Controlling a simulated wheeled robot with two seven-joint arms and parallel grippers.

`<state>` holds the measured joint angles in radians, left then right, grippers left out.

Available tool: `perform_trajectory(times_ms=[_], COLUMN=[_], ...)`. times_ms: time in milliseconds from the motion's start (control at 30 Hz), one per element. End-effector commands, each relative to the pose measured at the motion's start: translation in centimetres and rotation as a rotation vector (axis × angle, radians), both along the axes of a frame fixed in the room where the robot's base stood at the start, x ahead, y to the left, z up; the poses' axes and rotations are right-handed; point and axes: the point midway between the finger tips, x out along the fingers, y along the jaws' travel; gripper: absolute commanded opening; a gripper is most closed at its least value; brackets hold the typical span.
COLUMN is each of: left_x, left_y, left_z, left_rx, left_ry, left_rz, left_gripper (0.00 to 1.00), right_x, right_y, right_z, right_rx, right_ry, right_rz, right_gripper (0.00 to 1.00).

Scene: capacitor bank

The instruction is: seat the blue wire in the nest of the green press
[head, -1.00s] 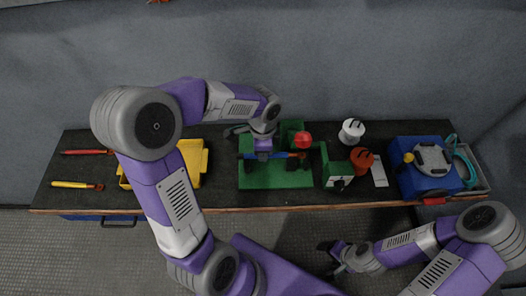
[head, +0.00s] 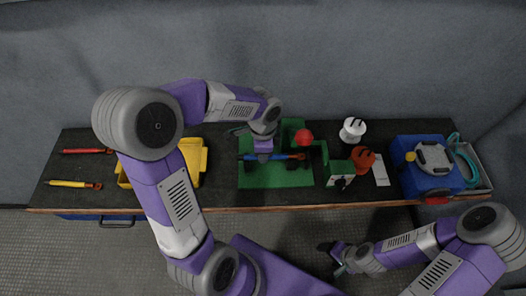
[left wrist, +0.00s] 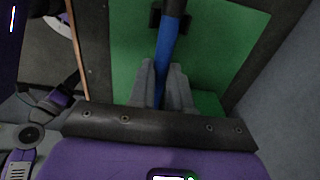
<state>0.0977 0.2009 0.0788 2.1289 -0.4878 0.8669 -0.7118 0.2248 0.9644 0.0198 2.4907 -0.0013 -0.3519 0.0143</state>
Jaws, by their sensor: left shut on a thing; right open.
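The green press (head: 275,178) stands in the middle of the bench, with a red ball knob (head: 303,137) at its back right. The blue wire (head: 281,157) lies crosswise over the press base, with a reddish-orange end at its right. My left gripper (head: 264,157) is shut on the blue wire above the press. In the left wrist view the wire (left wrist: 167,45) runs between the fingers (left wrist: 163,85) toward a dark block (left wrist: 170,18) on the green base. I cannot tell whether the wire touches the nest. My right gripper (head: 333,257) is open and empty in front of the bench.
A yellow tray (head: 204,158) stands left of the press, partly behind my left arm. Red (head: 84,151) and yellow (head: 70,184) wires lie further left. A green box (head: 338,174), orange (head: 362,157) and white (head: 352,129) parts, and a blue unit (head: 424,180) stand right.

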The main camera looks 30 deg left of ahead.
Motion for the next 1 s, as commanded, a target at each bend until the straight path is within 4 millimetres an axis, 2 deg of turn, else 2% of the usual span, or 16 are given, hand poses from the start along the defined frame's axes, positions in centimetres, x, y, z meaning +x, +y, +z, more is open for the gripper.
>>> perform_trajectory(times_ms=[33, 200, 567, 800, 1000], left_x=[0.0, 0.0, 0.1, 0.1, 0.1], left_y=[0.0, 0.0, 0.0, 0.0, 0.0], left_z=[0.0, 0.0, 0.6, 4.5, 7.1], left_rx=[0.000, 0.000, 0.000, 0.000, 0.000], left_ry=[0.000, 0.000, -0.002, -0.006, -0.004], left_rz=[0.000, 0.000, 0.000, 0.000, 0.000], left_gripper=[0.21, 0.48, 0.48, 0.48, 0.48], right_x=[0.0, 0.0, 0.0, 0.0, 0.0], right_y=[0.0, 0.0, 0.0, 0.0, 0.0], right_z=[0.0, 0.0, 0.2, 1.0, 1.5], right_rx=[0.000, 0.000, 0.000, 0.000, 0.000], right_ry=[0.000, 0.000, 0.000, 0.000, 0.000], right_rz=[0.000, 0.000, 0.000, 0.000, 0.000], right_gripper=[0.74, 0.74, 0.74, 0.74, 0.74])
